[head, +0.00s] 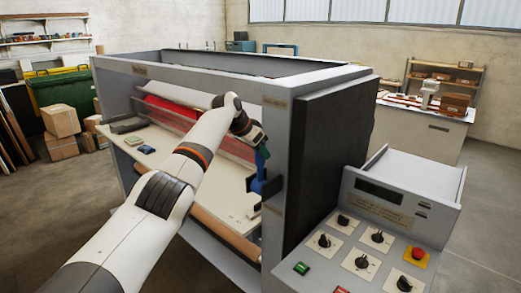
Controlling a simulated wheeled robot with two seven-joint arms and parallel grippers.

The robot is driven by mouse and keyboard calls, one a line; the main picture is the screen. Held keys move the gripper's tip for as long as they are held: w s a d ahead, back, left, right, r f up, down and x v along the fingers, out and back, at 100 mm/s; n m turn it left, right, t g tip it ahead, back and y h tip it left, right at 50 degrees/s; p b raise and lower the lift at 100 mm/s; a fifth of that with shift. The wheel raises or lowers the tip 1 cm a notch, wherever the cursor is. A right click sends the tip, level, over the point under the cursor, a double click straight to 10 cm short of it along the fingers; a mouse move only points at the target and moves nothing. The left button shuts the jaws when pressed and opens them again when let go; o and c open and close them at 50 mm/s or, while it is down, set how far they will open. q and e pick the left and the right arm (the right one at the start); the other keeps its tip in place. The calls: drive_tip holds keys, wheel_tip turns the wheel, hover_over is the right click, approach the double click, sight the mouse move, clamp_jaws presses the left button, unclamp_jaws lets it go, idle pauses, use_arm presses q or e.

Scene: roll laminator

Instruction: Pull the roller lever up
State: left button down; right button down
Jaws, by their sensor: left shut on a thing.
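The roll laminator (330,75) is a large grey machine with an open front, in the middle of the head view. Inside it are a red roller (165,113) and a pale work table (200,165). My left gripper (262,150) reaches into the front opening near the right side post. It is shut on a blue lever (260,178), taken to be the roller lever, beside that post. The lever's upper end is partly hidden by my gripper. My right gripper is not in view.
A control panel (362,245) with black knobs, a red stop button (415,256) and a green button (301,268) stands at the front right. Cardboard boxes (62,121) and a green bin (66,90) are at the left. A bench (420,135) stands behind right.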

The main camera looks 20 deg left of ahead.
use_arm(q)
drive_tip(key=c, duration=1.5)
unclamp_jaws()
drive_tip(key=o, duration=0.4)
drive_tip(key=shift+w+d, duration=0.15)
drive_tip(key=shift+s+a+r+b, duration=0.15)
drive_tip(key=shift+s+a+b, duration=0.05)
drive_tip(key=shift+b, duration=0.1)
drive_tip(key=b+v, duration=0.4)
drive_tip(key=v, duration=0.7)
drive_tip(key=shift+r+b, duration=0.15)
drive_tip(key=shift+b, duration=0.15)
